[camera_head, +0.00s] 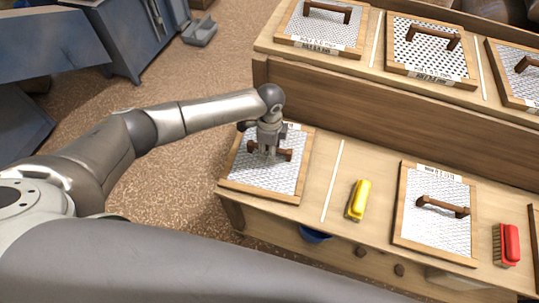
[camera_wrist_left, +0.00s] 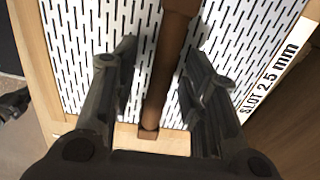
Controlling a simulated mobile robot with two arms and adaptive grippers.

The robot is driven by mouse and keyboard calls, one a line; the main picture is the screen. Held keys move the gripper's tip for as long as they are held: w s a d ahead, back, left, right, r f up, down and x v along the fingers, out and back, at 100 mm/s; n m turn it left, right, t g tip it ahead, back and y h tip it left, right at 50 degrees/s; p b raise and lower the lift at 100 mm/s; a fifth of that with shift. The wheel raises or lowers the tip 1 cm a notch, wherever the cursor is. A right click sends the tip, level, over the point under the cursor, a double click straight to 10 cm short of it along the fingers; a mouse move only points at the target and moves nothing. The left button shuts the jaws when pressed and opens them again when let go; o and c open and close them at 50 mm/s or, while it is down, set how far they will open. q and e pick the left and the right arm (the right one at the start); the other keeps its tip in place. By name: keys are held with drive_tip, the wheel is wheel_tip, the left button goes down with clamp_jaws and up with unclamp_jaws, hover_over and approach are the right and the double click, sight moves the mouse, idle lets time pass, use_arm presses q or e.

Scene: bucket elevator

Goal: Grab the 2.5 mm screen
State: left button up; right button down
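The 2.5 mm screen (camera_head: 250,178) lies flat at the left end of the lower shelf in the head view. It has a wooden frame, a slotted white mesh and a brown bar handle. In the left wrist view its label (camera_wrist_left: 272,78) reads "SLOT 2.5 mm". My left gripper (camera_head: 270,153) is over its handle (camera_wrist_left: 165,75). In the left wrist view the left gripper (camera_wrist_left: 158,75) is open, with one finger on each side of the handle and gaps between. My right gripper is not in view.
A yellow brush (camera_head: 358,200), another screen (camera_head: 434,210) and a red brush (camera_head: 507,245) lie to the right on the lower shelf. More screens (camera_head: 430,50) rest on the upper shelf behind. A blue machine (camera_head: 110,30) stands at the back left.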

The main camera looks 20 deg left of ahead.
use_arm(q)
clamp_jaws()
drive_tip(key=shift+w+r, duration=0.1)
drive_tip(key=shift+r, duration=0.05)
